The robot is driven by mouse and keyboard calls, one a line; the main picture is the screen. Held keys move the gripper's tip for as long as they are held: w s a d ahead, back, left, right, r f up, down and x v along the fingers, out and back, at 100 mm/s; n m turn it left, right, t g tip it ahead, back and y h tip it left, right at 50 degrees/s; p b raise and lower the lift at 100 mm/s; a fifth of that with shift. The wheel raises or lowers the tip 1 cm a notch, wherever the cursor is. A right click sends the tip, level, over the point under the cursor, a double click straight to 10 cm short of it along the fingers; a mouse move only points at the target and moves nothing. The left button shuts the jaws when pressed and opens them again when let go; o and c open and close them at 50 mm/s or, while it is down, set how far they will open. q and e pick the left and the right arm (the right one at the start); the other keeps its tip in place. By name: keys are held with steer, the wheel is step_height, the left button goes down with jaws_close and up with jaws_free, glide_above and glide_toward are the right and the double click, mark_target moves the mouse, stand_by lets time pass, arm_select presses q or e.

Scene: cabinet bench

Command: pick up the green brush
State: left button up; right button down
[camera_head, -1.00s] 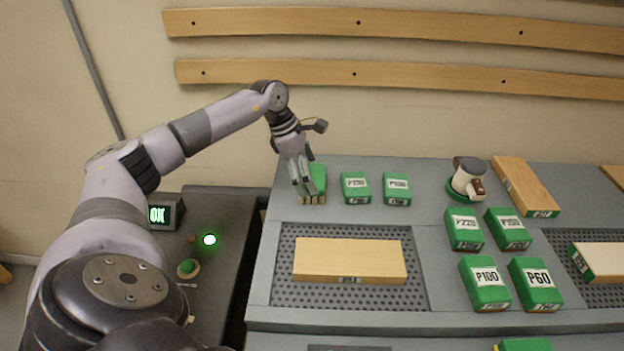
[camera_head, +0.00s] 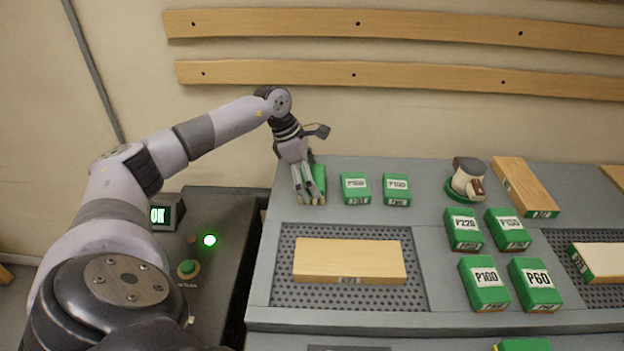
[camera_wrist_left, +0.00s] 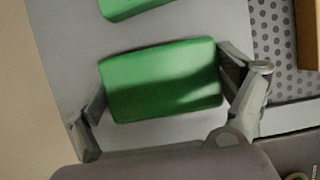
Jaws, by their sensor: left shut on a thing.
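The green brush (camera_head: 319,174) stands at the back left of the grey bench, partly hidden behind my left gripper (camera_head: 310,198). In the left wrist view the brush's green top (camera_wrist_left: 162,80) fills the space between the two fingers of my left gripper (camera_wrist_left: 165,100). The fingers touch its two ends, so the gripper is shut on it. The brush appears to be at bench level; I cannot tell whether it is clear of the surface. My right gripper is not in view.
Two green labelled blocks (camera_head: 355,187) (camera_head: 396,188) stand just right of the brush. A wooden board (camera_head: 349,260) lies on the perforated mat (camera_head: 418,292) in front. A sander (camera_head: 467,179) and several green blocks (camera_head: 485,284) are further right. The wall is close behind.

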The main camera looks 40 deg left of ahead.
arm_select(q)
steer(key=shift+r, duration=0.15)
steer(key=shift+c, duration=0.3)
step_height(320, 180, up, 20)
stand_by(0.4)
steer(key=o, duration=0.9)
steer(key=shift+c, duration=0.2)
steer(key=c, duration=0.5)
